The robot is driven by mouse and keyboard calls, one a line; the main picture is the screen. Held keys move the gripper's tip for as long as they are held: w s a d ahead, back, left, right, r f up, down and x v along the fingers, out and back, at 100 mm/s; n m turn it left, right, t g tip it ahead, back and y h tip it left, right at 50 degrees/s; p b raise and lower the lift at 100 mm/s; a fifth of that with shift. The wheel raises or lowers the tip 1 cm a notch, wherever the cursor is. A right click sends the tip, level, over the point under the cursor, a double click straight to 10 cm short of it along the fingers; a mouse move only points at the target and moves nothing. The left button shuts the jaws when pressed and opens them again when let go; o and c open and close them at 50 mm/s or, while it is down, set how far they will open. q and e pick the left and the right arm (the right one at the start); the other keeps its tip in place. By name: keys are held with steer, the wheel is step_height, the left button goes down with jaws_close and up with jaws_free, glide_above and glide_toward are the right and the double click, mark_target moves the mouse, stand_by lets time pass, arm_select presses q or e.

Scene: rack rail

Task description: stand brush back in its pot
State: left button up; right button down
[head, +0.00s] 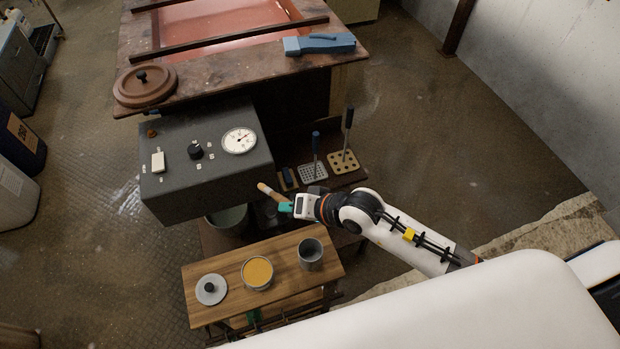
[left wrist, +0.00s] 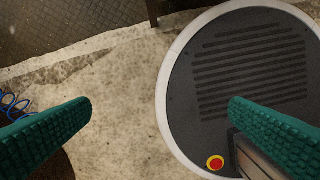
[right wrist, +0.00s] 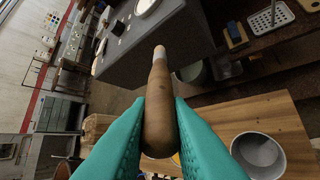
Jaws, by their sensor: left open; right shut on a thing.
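The brush (head: 268,190) has a brown wooden handle with a pale band and a lighter tip, and it also shows in the right wrist view (right wrist: 158,95). My right gripper (head: 286,207) is shut on it and holds it tilted in the air, up and left of the pot. The grey, open-topped pot (head: 311,256) stands upright at the right end of the small wooden table; it shows lower right in the right wrist view (right wrist: 258,158). My left gripper (left wrist: 158,108) is open and empty over the floor; it is outside the head view.
The wooden table (head: 222,262) also bears a can of yellow-orange contents (head: 257,272) and a grey lid with a black knob (head: 211,289). A dark control box with a dial (head: 205,165) stands close behind. Tool holders (head: 343,162) sit on a low shelf to its right.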

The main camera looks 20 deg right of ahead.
arm_select(q)
step_height(320, 180, up, 14)
steer(key=p, duration=1.3)
arm_select(e)
steer(key=s+d+r+m+g+h, duration=0.1)
steer(key=s+d+r+g+h, duration=0.4)
steer(key=g, duration=0.6)
arm_select(q)
step_height(320, 180, down, 11)
steer(key=s+b, duration=0.1)
steer(key=b, duration=1.1)
steer(key=shift+a, duration=0.2)
arm_select(e)
step_height(320, 180, down, 12)
steer(key=a, duration=0.2)
steer(key=shift+w+h, duration=0.3)
steer(key=shift+w, duration=0.1)
steer(key=shift+a, duration=0.1)
